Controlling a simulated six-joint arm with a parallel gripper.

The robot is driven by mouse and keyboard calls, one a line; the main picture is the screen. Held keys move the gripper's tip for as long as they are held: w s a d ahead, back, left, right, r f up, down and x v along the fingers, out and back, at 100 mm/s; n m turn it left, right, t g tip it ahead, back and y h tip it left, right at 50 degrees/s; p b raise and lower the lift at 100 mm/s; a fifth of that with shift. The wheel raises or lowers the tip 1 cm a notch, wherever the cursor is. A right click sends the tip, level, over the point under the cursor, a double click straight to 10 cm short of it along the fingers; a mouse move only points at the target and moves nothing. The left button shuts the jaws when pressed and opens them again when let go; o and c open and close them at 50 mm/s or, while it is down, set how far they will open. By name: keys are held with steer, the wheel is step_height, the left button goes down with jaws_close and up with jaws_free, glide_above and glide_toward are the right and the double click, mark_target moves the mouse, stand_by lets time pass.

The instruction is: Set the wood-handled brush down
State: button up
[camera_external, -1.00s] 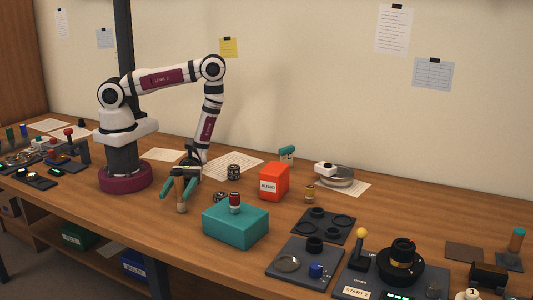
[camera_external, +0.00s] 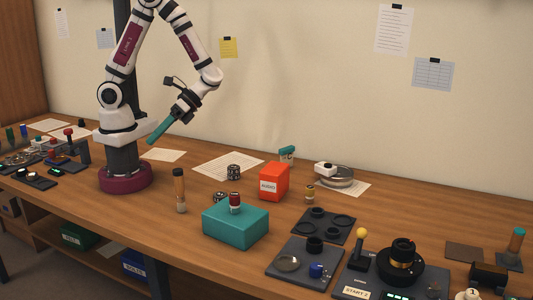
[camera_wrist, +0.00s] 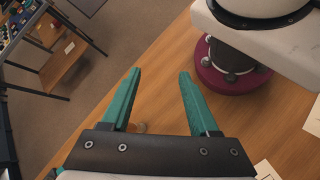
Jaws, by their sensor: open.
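The wood-handled brush (camera_external: 180,190) stands upright on the bench top in the outside view, to the right of my base and left of the teal box. My gripper (camera_external: 153,138) is up in the air near my base, above and left of the brush, and not touching it. In the wrist view my gripper (camera_wrist: 157,75) shows two teal fingers spread apart with nothing between them.
A teal box (camera_external: 235,225) with a red-capped piece on top stands right of the brush. An orange box (camera_external: 274,182), small dark cylinders (camera_external: 233,172) and papers (camera_external: 228,165) lie behind. Dark trays with lens parts (camera_external: 305,262) fill the right. The bench's front edge is close.

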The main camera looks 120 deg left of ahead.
steer(key=s+a+r+m+t+y, duration=0.3)
steer(key=a+r+m+t+y, duration=0.1)
steer(key=m+y, duration=0.6)
step_height(320, 180, up, 2)
steer(key=shift+s+a+r+m+t+y, duration=0.2)
steer(key=shift+a+m+t+y, duration=0.15)
steer(key=shift+m+t, duration=0.4)
steer(key=shift+d, duration=0.1)
